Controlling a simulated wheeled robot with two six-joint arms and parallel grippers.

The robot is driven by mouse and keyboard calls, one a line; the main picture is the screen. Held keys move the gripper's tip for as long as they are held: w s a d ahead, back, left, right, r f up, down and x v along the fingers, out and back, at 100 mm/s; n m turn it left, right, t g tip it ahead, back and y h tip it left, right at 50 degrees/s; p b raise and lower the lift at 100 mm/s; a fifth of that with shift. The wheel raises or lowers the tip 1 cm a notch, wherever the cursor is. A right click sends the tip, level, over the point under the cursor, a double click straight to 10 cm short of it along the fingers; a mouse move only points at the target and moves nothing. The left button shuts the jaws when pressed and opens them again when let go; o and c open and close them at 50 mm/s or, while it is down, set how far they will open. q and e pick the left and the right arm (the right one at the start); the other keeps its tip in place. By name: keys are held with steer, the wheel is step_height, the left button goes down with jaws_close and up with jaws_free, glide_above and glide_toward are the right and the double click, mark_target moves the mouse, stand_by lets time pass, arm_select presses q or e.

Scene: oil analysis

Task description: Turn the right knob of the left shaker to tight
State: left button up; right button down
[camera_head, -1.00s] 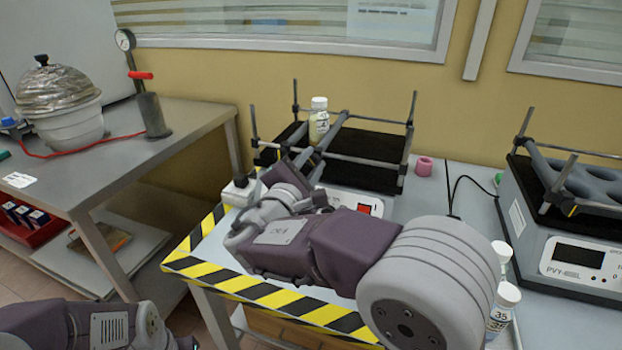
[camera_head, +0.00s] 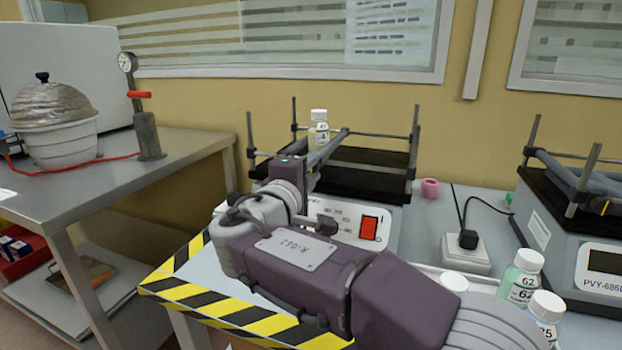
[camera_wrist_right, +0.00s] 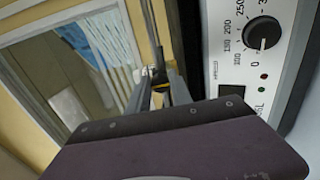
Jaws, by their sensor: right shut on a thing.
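The left shaker (camera_head: 398,235) stands at the middle of the striped table, with a red switch on its white front and a rod frame over its black platform. My right arm crosses in front of it and hides part of the front. My right gripper (camera_head: 342,134) reaches to the frame's rod. In the right wrist view its fingers (camera_wrist_right: 157,90) come together on a small dark knob (camera_wrist_right: 160,80) with a yellow mark, beside the rod. The fingers cover most of this knob, so its setting cannot be read. My left gripper is out of view.
A labelled bottle (camera_head: 318,130) stands in the frame. Several capped bottles (camera_head: 522,278) and a power socket (camera_head: 466,252) are to the right, by the second shaker (camera_head: 600,265). A black dial (camera_wrist_right: 263,33) is on the panel beside the gripper. A steel table (camera_head: 180,150) stands left.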

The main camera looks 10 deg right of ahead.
stand_by(0.3)
steer(key=c, duration=1.2)
jaws_free()
steer(key=shift+o, duration=0.2)
steer(key=p+v, duration=0.2)
steer(key=v, duration=0.7)
